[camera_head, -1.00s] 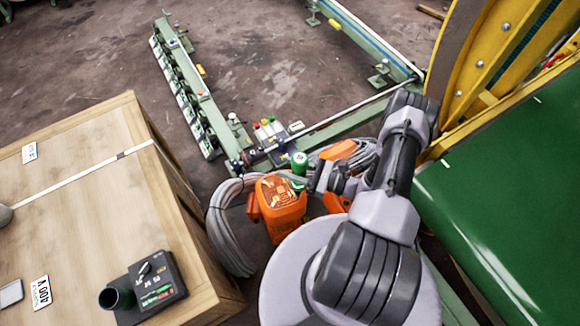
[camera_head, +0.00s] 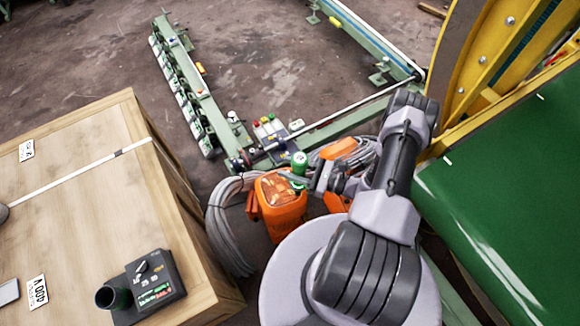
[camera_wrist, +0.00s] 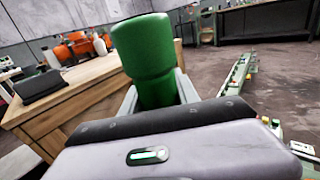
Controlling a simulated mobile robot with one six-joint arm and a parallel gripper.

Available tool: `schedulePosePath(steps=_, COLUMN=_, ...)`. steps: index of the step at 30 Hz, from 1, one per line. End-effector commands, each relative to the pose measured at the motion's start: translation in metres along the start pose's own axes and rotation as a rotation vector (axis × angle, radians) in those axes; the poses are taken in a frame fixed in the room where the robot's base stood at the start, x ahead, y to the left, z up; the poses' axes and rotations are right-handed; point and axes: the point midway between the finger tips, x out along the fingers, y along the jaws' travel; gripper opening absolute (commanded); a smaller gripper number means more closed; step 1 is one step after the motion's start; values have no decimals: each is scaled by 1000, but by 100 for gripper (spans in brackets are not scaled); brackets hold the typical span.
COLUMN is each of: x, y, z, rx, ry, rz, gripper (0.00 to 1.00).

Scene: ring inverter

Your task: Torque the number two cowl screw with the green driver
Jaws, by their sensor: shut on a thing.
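My gripper (camera_head: 318,181) is shut on the green driver (camera_head: 299,163) and holds it up near the middle of the head view. In the wrist view the driver (camera_wrist: 143,50) stands roughly upright between the fingers, its thick green handle uppermost; its lower end is hidden by my gripper. A yellow curved panel (camera_head: 482,35) with several round silver screw heads stands at the upper right, well apart from the driver. I cannot tell whether it is the cowl, and I see no number two marking.
A wooden crate-like bench (camera_head: 80,200) on the left bears a dark dial box with a round cup (camera_head: 150,280). An orange case (camera_head: 278,205) and coiled grey cable (camera_head: 228,225) lie near my gripper. A green surface (camera_head: 510,190) fills the right. Floor at upper left is clear.

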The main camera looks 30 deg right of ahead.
Motion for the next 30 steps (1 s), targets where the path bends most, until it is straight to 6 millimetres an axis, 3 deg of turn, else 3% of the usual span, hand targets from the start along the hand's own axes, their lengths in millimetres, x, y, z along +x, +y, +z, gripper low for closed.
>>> schedulePosePath(steps=30, x=0, y=0, z=-10, rx=0, ry=0, rz=0, gripper=0)
